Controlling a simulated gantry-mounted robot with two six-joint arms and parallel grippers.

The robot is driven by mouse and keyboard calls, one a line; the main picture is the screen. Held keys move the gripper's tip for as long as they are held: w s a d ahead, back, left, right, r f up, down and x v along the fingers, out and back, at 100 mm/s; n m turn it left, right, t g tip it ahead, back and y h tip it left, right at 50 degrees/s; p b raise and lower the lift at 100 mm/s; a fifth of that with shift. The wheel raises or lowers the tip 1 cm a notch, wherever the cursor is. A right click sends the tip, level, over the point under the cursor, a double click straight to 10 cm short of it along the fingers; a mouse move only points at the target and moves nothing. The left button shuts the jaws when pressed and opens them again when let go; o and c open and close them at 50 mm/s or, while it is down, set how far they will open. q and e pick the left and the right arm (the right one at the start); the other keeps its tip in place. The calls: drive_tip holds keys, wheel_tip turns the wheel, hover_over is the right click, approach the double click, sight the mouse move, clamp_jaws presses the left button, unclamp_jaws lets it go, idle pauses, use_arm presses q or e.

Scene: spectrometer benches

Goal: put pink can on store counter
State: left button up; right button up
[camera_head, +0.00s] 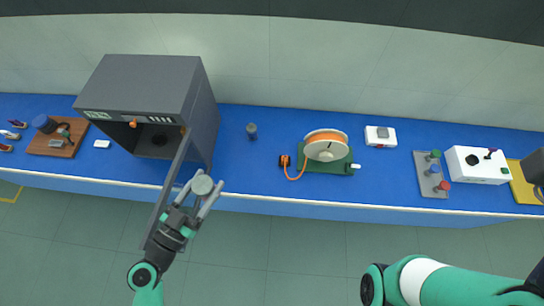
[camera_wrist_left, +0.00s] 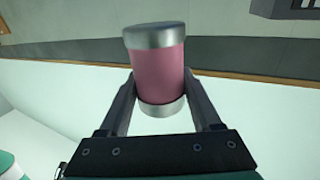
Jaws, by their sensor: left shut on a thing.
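The pink can (camera_wrist_left: 158,75) has silver ends and is held upright between the fingers of my left gripper (camera_wrist_left: 160,100). In the head view only the can's grey top (camera_head: 202,185) shows clearly, between the fingertips of my left gripper (camera_head: 197,192). The can appears over the front edge of the long blue counter (camera_head: 235,180), just right of the grey cabinet's open door. Its height over the counter is hard to tell. My right arm comes in at the lower right, but its gripper is out of view.
The grey cabinet (camera_head: 200,110) stands open, its door (camera_head: 168,195) swung toward the front. A small blue item (camera_head: 251,131), an orange spool (camera_head: 326,143) on a green base and a grey tray (camera_head: 420,165) stand on the counter.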

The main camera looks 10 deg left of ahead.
use_arm(q)
wheel_tip(320, 180, down, 25)
drive_tip(key=w+a+n+y+b, duration=0.1)
drive_tip(key=w+a+y+b, duration=0.1)
drive_tip(key=b, duration=2.3)
drive_tip(key=shift+w+a+n+t+y, duration=0.3)
drive_tip(key=shift+a, duration=0.15)
